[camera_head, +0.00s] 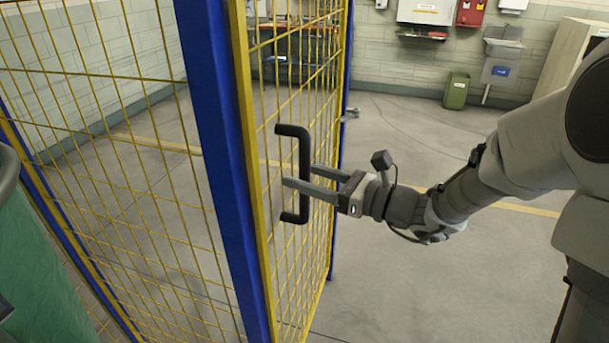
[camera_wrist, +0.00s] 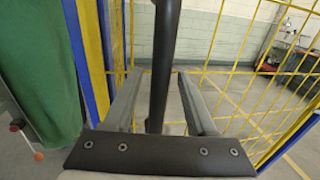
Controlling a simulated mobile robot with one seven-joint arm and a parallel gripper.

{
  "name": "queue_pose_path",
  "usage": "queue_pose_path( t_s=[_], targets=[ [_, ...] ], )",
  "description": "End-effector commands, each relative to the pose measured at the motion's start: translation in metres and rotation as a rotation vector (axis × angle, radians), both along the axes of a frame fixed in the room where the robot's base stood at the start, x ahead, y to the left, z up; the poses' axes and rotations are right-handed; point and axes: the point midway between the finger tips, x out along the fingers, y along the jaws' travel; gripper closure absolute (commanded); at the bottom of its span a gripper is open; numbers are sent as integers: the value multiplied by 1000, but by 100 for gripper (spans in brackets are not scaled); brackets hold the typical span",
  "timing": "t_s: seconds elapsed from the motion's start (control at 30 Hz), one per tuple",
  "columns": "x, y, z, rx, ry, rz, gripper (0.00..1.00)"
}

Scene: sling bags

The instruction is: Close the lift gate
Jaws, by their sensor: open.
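The lift gate (camera_head: 262,240) is a yellow mesh panel seen at a steep angle, with its near yellow edge beside a blue post (camera_head: 215,130). Whether a gap remains between them I cannot tell. A black C-shaped handle (camera_head: 304,150) stands upright on the gate. My gripper (camera_head: 300,175) reaches in from the right and is open, with its fingers around the handle's upright bar. In the wrist view the handle bar (camera_wrist: 165,50) runs between the two spread fingers (camera_wrist: 158,95). Contact with either finger is not clear.
Yellow mesh fencing (camera_head: 110,130) stands left of the blue post. A green object (camera_head: 45,270) is at the lower left. The floor right of the gate (camera_head: 430,285) is largely clear. A green bin (camera_head: 456,91) and a sink (camera_head: 503,45) are at the far wall.

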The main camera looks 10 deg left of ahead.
Motion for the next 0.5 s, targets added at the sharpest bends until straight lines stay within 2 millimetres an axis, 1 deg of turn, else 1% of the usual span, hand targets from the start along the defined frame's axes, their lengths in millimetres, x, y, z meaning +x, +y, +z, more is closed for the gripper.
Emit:
queue_pose_path(
  t_s=[0.1,0.3,0.47,0.5],
  targets=[
    [1,3,0,0,0,1,43],
    [1,3,0,0,0,0,43],
    [1,3,0,0,0,0,72],
    [1,3,0,0,0,0,79]
  ],
)
